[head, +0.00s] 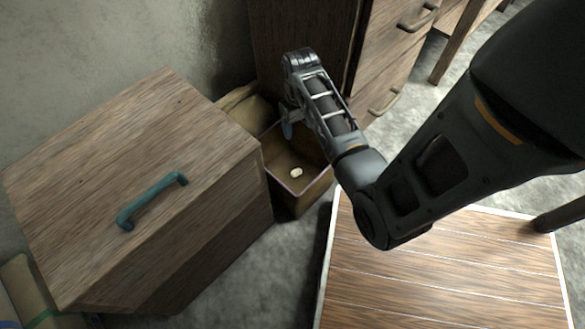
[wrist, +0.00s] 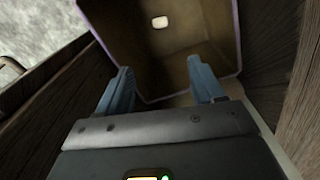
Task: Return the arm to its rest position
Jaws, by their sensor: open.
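My arm reaches in from the right in the head view, with my gripper (head: 287,122) over the back edge of an open brown bin. In the wrist view my gripper (wrist: 163,88) shows two blue fingers spread well apart, with nothing between them. The open brown bin (head: 310,187) stands on the floor between the wooden chest and the drawer cabinet. It also shows in the wrist view (wrist: 205,50), just beyond the fingertips. A small pale object (head: 296,172) lies inside the bin and is also seen in the wrist view (wrist: 160,22).
A wooden chest (head: 140,190) with a teal handle (head: 152,200) stands left of the bin. A drawer cabinet (head: 385,60) is behind my gripper. A low slatted wooden table (head: 440,275) lies below my arm. Bare grey floor (head: 285,255) shows between chest and table.

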